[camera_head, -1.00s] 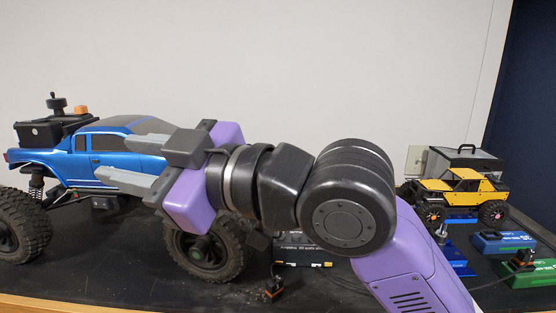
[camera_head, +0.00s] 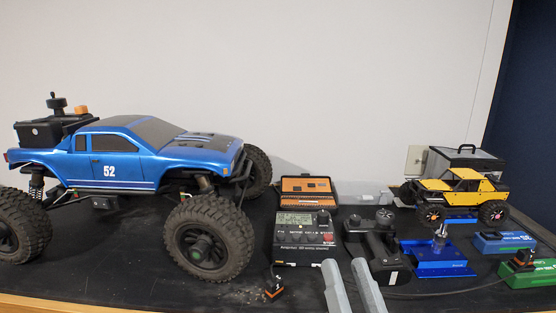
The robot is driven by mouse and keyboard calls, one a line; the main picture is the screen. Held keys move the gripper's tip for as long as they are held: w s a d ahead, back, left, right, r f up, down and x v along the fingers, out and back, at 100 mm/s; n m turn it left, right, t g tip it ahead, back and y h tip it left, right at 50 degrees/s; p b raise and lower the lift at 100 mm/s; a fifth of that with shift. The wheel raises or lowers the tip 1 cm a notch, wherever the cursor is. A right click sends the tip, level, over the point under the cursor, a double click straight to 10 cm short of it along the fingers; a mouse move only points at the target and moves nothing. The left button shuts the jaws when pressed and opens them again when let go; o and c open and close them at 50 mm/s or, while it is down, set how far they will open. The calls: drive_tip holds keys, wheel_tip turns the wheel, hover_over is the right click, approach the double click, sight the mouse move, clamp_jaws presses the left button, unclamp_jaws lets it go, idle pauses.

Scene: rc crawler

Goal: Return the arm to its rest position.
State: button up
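My gripper (camera_head: 353,288) shows at the bottom edge, right of centre. Only its two grey fingers are in view, with a narrow gap between them and nothing seen in it. The rest of my arm is out of the picture. The fingers stand in front of the black table and partly cover its front area near the black transmitter (camera_head: 377,248). The blue crawler (camera_head: 130,158) with the number 52 stands at the left, upright on its wheels and apart from my gripper.
A charger (camera_head: 303,240), an open orange-lined case (camera_head: 308,190), a blue stand (camera_head: 437,258), a yellow crawler (camera_head: 460,193), a blue battery (camera_head: 504,242) and a green battery (camera_head: 525,275) occupy the right half of the black table (camera_head: 110,270). A black cable lies at the front.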

drive_tip(key=s+d+f+g+h, duration=0.2)
drive_tip(key=s+d+f+g, duration=0.2)
drive_tip(key=s+f, duration=0.7)
drive_tip(key=s+d+f+n+g+h, duration=0.1)
drive_tip(key=s+d+f+g, duration=0.3)
drive_tip(key=s+f, duration=0.8)
drive_tip(key=s+d+h, duration=0.1)
drive_tip(key=s+d, duration=0.1)
drive_tip(key=s, duration=0.5)
drive_tip(key=shift+s+d+f+n+h, duration=0.2)
drive_tip(key=shift+s+d+n+h, duration=0.1)
